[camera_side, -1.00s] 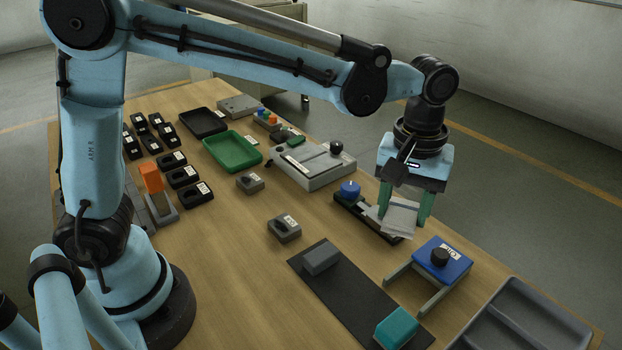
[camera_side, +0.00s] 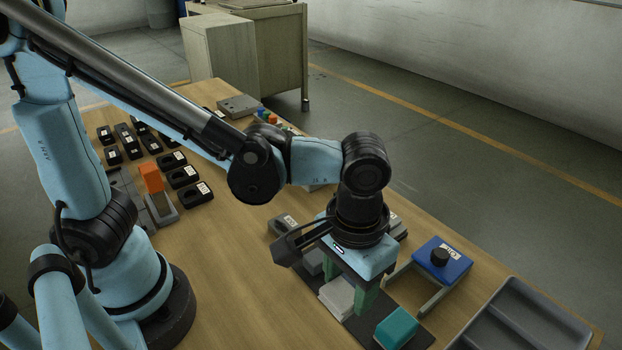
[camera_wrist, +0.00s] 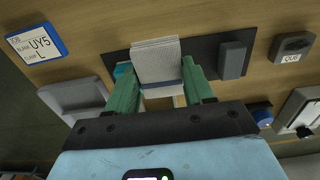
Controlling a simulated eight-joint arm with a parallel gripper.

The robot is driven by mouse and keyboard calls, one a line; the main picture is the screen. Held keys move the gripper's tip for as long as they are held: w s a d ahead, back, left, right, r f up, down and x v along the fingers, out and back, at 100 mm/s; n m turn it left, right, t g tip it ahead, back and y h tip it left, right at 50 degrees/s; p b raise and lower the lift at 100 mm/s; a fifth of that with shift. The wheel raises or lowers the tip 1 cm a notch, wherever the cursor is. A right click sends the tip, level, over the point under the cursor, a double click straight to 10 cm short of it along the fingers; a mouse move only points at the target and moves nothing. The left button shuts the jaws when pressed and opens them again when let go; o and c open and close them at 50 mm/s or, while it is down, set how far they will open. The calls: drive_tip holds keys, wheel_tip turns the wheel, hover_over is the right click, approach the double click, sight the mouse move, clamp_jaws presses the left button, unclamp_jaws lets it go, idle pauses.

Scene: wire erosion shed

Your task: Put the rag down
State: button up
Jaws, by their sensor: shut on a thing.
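The rag (camera_side: 337,296) is a pale grey-white folded cloth. My gripper (camera_side: 347,288) is shut on it, with one green finger at each side. In the wrist view the rag (camera_wrist: 157,62) sticks out beyond the fingers, over the dark mat (camera_wrist: 207,58). In the side view it is low over the mat (camera_side: 358,329), between the teal block (camera_side: 397,328) and the grey block (camera_side: 313,262). I cannot tell whether its underside touches the mat. My gripper hides part of the mat and the grey block.
The blue block with a black knob (camera_side: 441,258) and its grey prongs stand right of my gripper. A grey tray (camera_side: 480,322) is at the table's right edge. A labelled grey holder (camera_side: 283,223) is behind. Bare wood lies left of the mat (camera_side: 240,285).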

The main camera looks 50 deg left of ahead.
drive_tip(key=w+f, duration=0.1)
drive_tip(key=w+a+f, duration=0.1)
drive_tip(key=w, duration=0.1)
drive_tip(key=w+a+f, duration=0.1)
drive_tip(key=shift+w+a+f, duration=0.15)
drive_tip(key=shift+w+a, duration=0.1)
drive_tip(key=shift+w, duration=0.1)
drive_tip(key=shift+f, duration=1.95)
drive_tip(key=o, duration=1.2)
drive_tip(key=shift+f, duration=0.15)
wheel_tip(320, 180, up, 12)
drive_tip(key=a+t, duration=0.2)
drive_tip(key=a, duration=0.3)
drive_tip(key=a+t, duration=0.2)
drive_tip(key=a, duration=0.4)
drive_tip(key=a+r+t, duration=0.1)
drive_tip(key=a+t, duration=0.2)
drive_tip(key=a, duration=0.3)
drive_tip(key=shift+s+a+r, duration=0.1)
drive_tip(key=shift+s+a, duration=0.15)
